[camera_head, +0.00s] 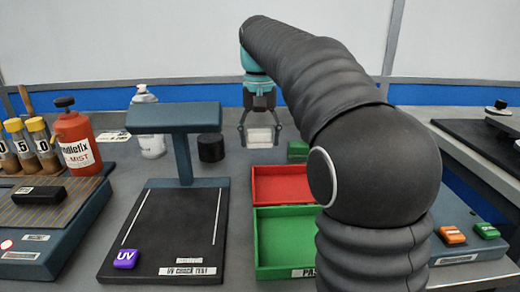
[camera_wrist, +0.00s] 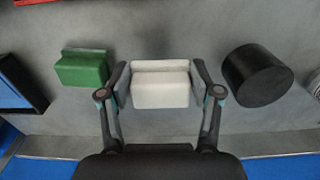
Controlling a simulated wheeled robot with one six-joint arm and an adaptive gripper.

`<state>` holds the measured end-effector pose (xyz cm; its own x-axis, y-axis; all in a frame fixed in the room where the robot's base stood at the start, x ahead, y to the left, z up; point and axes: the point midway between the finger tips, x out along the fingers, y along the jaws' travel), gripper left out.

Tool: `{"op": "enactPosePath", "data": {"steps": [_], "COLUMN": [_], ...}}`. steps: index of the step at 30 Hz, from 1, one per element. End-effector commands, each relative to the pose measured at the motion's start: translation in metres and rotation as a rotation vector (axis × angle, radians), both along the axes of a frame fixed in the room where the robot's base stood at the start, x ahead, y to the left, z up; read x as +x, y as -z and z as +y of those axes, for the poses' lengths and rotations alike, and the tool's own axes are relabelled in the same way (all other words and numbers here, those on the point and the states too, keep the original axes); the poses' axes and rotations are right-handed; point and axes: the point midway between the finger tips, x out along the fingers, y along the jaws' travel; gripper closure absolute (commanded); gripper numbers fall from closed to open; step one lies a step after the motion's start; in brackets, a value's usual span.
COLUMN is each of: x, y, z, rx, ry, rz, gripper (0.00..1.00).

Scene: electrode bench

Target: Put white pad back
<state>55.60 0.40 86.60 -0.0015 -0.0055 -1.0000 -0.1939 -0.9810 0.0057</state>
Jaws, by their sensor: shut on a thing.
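The white pad (camera_wrist: 160,91) is a small pale block with a raised back part. My gripper (camera_wrist: 161,90) is shut on it, with one finger at each side. In the head view my gripper (camera_head: 261,133) points down with the white pad (camera_head: 260,137) between its fingers, behind the red tray. I cannot tell whether the pad touches the bench or hangs just above it. A green block (camera_wrist: 82,70) of similar shape lies left of the pad in the wrist view, and it shows in the head view (camera_head: 297,150) partly behind my arm.
A black cylinder (camera_head: 210,147) stands beside the pad. The red tray (camera_head: 262,201) and green tray (camera_head: 261,270) lie in front. The UV check station (camera_head: 150,268) stands left of the trays, with a red mist bottle (camera_head: 78,150) and white bottle (camera_head: 151,143) beyond.

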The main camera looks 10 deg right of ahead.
Motion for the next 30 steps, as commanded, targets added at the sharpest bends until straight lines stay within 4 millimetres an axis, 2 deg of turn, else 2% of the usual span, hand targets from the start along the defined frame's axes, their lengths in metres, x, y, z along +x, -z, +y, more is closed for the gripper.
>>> {"op": "enactPosePath", "data": {"steps": [3,6,20,21,23,24,30], "x": [-0.001,-0.001,-0.001,-0.001,-0.001,-0.001,-0.001], "y": [0.020,0.030,0.037,0.036,0.036,0.036,0.036], "z": [0.000,0.000,0.000,0.000,0.000,0.000,0.000], "rx": [0.000,0.000,0.000,0.000,0.000,0.000,0.000], "ry": [0.000,0.000,0.001,0.001,0.001,0.001,0.001], "rz": [0.002,0.001,0.000,0.000,0.000,0.000,0.000], "gripper": [0.69,0.69,0.69,0.29,0.14,0.11,0.11]}}
